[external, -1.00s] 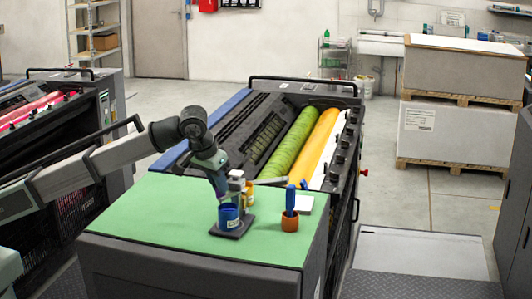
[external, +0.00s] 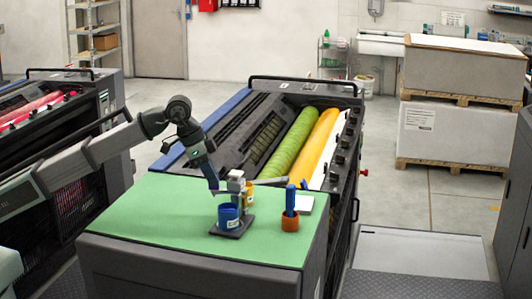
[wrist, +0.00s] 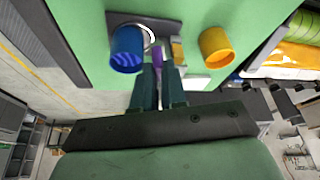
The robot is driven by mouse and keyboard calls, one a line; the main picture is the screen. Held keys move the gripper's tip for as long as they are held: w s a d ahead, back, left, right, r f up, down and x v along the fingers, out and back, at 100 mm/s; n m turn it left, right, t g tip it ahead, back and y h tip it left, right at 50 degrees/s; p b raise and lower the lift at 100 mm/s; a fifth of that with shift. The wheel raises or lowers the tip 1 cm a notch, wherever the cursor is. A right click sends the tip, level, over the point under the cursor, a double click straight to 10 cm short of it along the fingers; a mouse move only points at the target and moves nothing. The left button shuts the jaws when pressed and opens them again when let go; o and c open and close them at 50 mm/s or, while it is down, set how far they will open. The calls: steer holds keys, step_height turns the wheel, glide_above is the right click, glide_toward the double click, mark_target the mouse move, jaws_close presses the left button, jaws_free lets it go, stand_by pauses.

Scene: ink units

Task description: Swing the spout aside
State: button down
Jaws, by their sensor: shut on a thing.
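A small dispenser with a pale block on top (external: 236,182) stands on a dark base plate (external: 240,232) on the green top. A blue cup (external: 229,216) with a white label stands on the plate; its open mouth shows in the wrist view (wrist: 126,52). My gripper (external: 213,187) is left of the pale block, above the green surface and behind the blue cup. In the wrist view my gripper (wrist: 160,88) has its fingers shut on a narrow purple piece (wrist: 158,56), apparently the spout's handle. The fingers hide part of it; its link to the dispenser is unclear.
A yellow cup (wrist: 217,46) stands beside the dispenser. The press rollers (external: 292,145) lie beyond. The left of the green top (external: 140,215) is clear.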

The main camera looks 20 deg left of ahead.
steer(key=shift+w+a+m+g, duration=0.1)
steer(key=shift+w+m+g, duration=0.25)
steer(key=shift+m, duration=0.35)
steer(key=shift+w, duration=0.1)
steer(key=c, duration=1.2)
jaws_free()
steer(key=shift+r, duration=0.1)
steer(key=v, duration=1.3)
steer(key=shift+a+r, duration=0.2)
steer(key=shift+r, duration=0.15)
steer(key=shift+f, duration=0.1)
